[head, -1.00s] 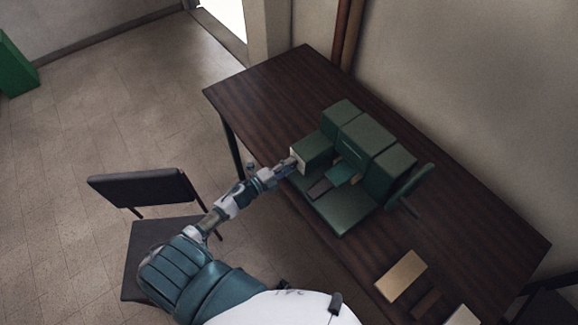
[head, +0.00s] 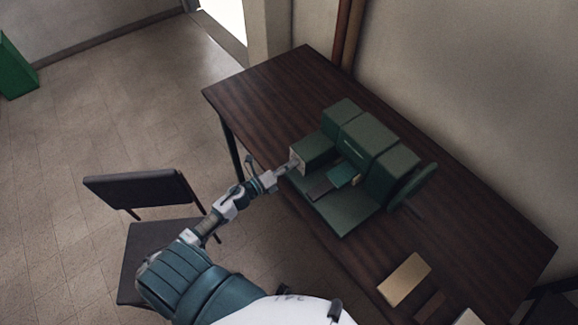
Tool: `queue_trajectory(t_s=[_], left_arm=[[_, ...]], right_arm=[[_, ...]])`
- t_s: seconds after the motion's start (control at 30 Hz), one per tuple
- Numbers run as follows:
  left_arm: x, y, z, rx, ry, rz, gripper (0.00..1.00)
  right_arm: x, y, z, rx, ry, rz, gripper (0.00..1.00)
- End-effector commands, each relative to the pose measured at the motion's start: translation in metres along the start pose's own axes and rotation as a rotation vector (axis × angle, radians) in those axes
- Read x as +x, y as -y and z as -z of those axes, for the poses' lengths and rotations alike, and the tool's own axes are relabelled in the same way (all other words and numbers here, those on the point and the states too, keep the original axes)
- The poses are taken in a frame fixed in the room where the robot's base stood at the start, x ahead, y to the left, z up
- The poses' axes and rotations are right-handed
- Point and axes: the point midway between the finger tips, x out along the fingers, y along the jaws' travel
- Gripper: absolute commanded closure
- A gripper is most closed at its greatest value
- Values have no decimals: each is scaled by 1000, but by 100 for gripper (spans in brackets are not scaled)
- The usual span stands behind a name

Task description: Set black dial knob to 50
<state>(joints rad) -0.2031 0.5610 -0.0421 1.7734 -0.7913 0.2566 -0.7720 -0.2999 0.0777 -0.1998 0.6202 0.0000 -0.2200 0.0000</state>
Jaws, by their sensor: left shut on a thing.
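A dark green machine (head: 350,213) with block-shaped housings stands on the brown wooden table (head: 262,92). A pale face plate (head: 298,153) is on its left end. My left gripper (head: 291,166) is at this plate, shut on the black dial knob, which its fingers hide. The knob's markings and setting cannot be read at this size. My right gripper is not in view.
A dark green wheel-like part (head: 412,186) is at the machine's right end. A tan block (head: 404,279) lies at the table's front right. A dark chair (head: 150,190) stands left of my arm. The table's back left is clear.

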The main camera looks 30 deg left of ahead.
Motion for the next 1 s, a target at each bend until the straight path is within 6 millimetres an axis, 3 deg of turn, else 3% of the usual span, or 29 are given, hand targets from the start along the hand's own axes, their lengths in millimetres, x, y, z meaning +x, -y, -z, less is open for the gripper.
queue_trajectory(t_s=[0.5, 0.53, 0.6, 1.0], left_arm=[[-3, -7, 7, 14, -11, -12, 100], [-3, -7, 7, 14, -11, -12, 60], [-2, -7, 6, 14, -10, -11, 43], [-8, -4, 3, 15, -5, -5, 42]], right_arm=[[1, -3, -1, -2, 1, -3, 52], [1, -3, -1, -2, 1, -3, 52], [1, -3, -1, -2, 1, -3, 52], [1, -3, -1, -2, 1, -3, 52]])
